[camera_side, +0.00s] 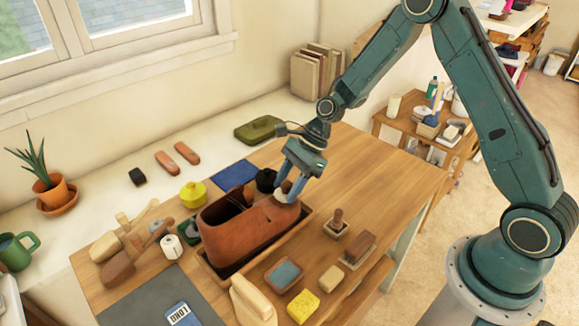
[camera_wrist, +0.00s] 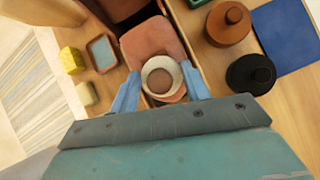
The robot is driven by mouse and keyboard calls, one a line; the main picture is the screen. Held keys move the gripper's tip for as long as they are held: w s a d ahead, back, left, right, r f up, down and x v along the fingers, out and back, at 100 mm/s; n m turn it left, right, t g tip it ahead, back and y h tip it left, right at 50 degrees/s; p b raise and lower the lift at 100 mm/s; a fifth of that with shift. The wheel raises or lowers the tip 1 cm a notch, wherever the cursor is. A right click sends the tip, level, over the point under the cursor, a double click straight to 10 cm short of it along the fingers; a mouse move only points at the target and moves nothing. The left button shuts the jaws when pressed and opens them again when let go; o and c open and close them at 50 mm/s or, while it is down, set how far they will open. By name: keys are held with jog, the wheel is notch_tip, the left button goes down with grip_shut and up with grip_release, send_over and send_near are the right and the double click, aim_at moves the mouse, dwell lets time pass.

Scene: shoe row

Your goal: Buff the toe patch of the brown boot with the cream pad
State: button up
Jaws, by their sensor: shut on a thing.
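The brown boot (camera_side: 235,235) lies in a shallow wooden tray (camera_side: 222,281), its toe toward the right and back. In the wrist view, the boot (camera_wrist: 150,40) runs up from between my fingers. My gripper (camera_side: 287,190) is low over the toe end. In the wrist view, my gripper (camera_wrist: 160,78) has its blue fingers on both sides of the round cream pad (camera_wrist: 151,67), which has a brown round middle. The pad is at the toe. I cannot tell whether it touches the leather; the toe patch is hidden under it.
Close by are a yellow sponge (camera_side: 303,306), a blue-topped tray (camera_side: 285,273) and brushes (camera_side: 358,249). Behind the toe are a black pot (camera_side: 266,180) and a blue cloth (camera_side: 234,176). A yellow pot (camera_side: 193,194) stands left. The tabletop (camera_side: 385,170) is clear at the back right.

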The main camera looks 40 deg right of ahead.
jog(key=shift+a+f, duration=0.15)
jog(key=shift+f, duration=0.35)
dwell(1.1)
jog(key=shift+a+r, duration=0.15)
jog(key=shift+a, duration=0.65)
jog(key=shift+d, duration=0.1)
jog(key=shift+d, duration=0.7)
